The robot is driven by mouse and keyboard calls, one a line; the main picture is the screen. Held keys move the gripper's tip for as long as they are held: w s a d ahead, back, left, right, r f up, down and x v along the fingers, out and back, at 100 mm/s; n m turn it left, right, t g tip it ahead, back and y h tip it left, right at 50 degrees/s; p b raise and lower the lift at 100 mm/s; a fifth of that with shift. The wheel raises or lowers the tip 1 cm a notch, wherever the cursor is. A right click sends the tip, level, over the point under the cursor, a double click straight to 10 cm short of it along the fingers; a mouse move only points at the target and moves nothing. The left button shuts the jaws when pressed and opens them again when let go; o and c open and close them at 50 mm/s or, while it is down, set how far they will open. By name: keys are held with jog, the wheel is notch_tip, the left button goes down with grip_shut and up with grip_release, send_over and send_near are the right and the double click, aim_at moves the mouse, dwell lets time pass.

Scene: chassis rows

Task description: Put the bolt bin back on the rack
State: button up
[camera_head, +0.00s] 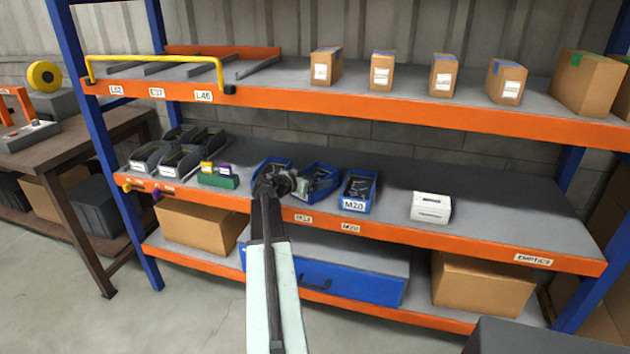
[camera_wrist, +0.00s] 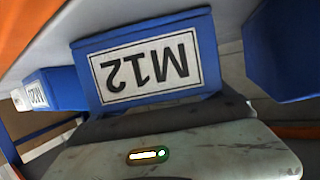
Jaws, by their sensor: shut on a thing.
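The bolt bin (camera_head: 322,176) is a blue open-topped bin with dark bolts in it, at the middle shelf between two other blue bins. In the wrist view its white M12 label (camera_wrist: 145,68) shows upside down, close in front of my gripper. My gripper (camera_head: 298,186) is shut on the bin's front, which it partly hides in the head view. The bin sits slightly turned; I cannot tell whether its base touches the shelf. The rack (camera_head: 480,242) has orange beams and blue posts, with M12 and M20 tags on the middle beam.
A blue M20 bin (camera_head: 357,195) stands just right, and another blue bin (camera_head: 270,165) just left, partly behind my gripper. A white box (camera_head: 430,207) is farther right, with bare shelf (camera_head: 510,215) around it. A green box (camera_head: 217,179) and grey bins (camera_head: 178,161) stand left.

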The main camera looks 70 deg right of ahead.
jog(key=o, duration=1.7)
jog(key=shift+o, duration=0.2)
jog(key=shift+r, duration=0.1)
jog(key=shift+a+r+p, duration=0.15)
jog(key=shift+a+p, duration=0.15)
jog(key=shift+p, duration=0.05)
jog(key=p+v, duration=0.3)
jog(key=v, duration=0.8)
jog(key=shift+w+a, duration=0.15)
jog(key=shift+a, duration=0.05)
